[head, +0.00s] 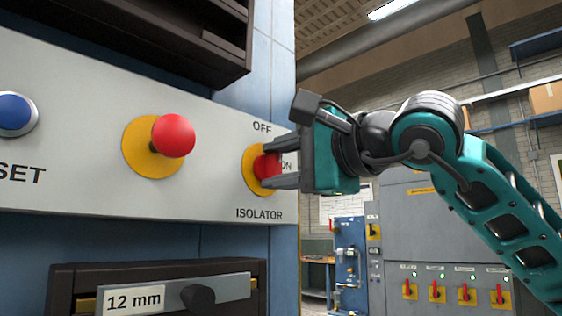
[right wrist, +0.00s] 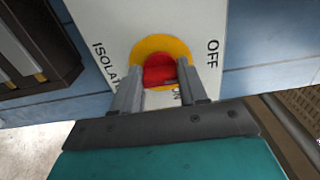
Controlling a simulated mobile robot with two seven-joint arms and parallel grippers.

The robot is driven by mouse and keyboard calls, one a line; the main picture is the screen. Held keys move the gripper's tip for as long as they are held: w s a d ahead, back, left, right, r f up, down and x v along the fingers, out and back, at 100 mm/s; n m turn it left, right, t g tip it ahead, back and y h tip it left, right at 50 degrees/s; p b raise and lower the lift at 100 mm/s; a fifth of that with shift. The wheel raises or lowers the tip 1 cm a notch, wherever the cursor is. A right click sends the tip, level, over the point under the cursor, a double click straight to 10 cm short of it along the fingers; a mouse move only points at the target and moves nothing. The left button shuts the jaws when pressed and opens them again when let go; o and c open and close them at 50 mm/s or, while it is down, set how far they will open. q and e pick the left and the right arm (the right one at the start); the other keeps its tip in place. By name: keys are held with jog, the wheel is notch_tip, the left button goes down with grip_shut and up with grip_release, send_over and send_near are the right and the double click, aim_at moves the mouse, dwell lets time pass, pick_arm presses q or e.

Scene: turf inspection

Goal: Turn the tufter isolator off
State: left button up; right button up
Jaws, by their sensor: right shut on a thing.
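The isolator is a red knob (head: 265,166) on a round yellow plate (head: 251,170), at the right end of a pale panel (head: 215,196). "OFF" is printed above it, "ON" to its right and "ISOLATOR" below. My right gripper (head: 272,166) comes in from the right with its fingers closed on the red knob, one above and one below. In the right wrist view the knob (right wrist: 160,69) sits between the two fingers (right wrist: 163,92), the yellow plate behind it. The fingers hide part of the knob, so its exact turn is hard to tell. My left gripper is not in view.
On the same panel are a red mushroom button (head: 173,136) on a yellow plate and a blue button (head: 14,113). Below is a dark slot with a "12 mm" bar (head: 175,294). A grey cabinet (head: 420,225) with several red switches stands in the background.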

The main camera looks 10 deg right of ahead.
jog(key=shift+n, duration=0.3)
jog(key=o, duration=1.1)
jog(key=shift+c, duration=0.2)
jog(key=shift+s, duration=0.1)
jog(key=shift+s+d, duration=0.25)
jog(key=shift+s, duration=0.05)
pick_arm(q)
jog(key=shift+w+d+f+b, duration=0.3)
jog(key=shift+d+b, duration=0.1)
jog(key=shift+b, duration=0.5)
pick_arm(e)
jog(key=v, duration=1.2)
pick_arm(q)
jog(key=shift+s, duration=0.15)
pick_arm(e)
jog(key=shift+f, duration=0.1)
